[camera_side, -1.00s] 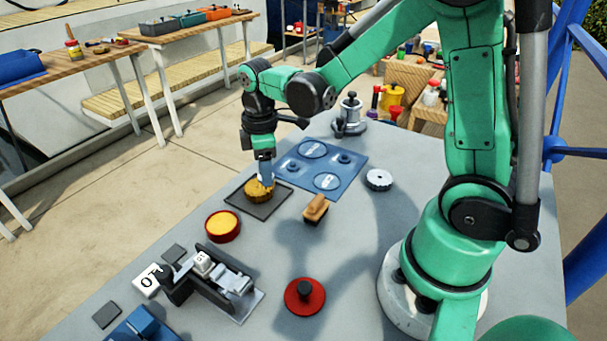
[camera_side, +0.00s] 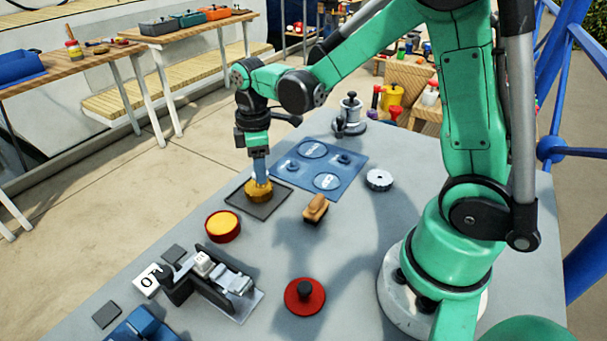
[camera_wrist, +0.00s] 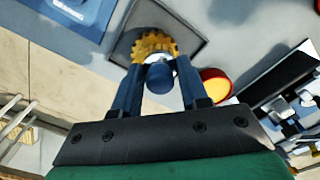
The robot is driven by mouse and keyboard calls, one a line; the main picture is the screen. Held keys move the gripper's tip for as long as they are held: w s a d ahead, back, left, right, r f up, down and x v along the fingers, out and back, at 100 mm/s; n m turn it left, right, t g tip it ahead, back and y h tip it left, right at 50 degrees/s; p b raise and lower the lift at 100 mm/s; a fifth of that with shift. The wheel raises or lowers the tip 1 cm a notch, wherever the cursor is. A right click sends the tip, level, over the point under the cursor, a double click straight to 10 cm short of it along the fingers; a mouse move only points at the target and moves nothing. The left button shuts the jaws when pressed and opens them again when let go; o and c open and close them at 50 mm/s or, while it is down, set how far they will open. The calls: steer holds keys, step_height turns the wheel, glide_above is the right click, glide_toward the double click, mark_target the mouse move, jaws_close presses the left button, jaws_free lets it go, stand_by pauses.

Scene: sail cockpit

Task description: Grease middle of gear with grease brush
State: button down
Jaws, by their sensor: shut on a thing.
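A golden toothed gear (camera_side: 260,193) lies on a dark square tray (camera_side: 243,205); the gear (camera_wrist: 153,44) also shows in the wrist view. My gripper (camera_side: 258,160) is directly above the gear, pointing down. In the wrist view its blue fingers (camera_wrist: 158,84) are shut on a blue, round-ended handle (camera_wrist: 160,74), which I take as the grease brush. The handle stands over the near part of the gear. The brush's lower end is hidden, so I cannot tell whether it touches the gear's middle. A red tub with yellow contents (camera_side: 222,227) stands in front of the tray.
A wooden block-like brush (camera_side: 316,208) lies right of the tray. A blue plate with round marks (camera_side: 320,165) lies behind. A silver gear (camera_side: 379,180), a red disc with a black knob (camera_side: 305,296) and a clamp-like fixture (camera_side: 215,280) stand around on the grey table.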

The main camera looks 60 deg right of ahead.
steer(key=shift+s+r, duration=0.1)
steer(key=shift+s, duration=1.05)
steer(key=shift+w, duration=0.15)
step_height(320, 180, up, 6)
steer(key=shift+r, duration=0.2)
steer(key=shift+f, duration=0.1)
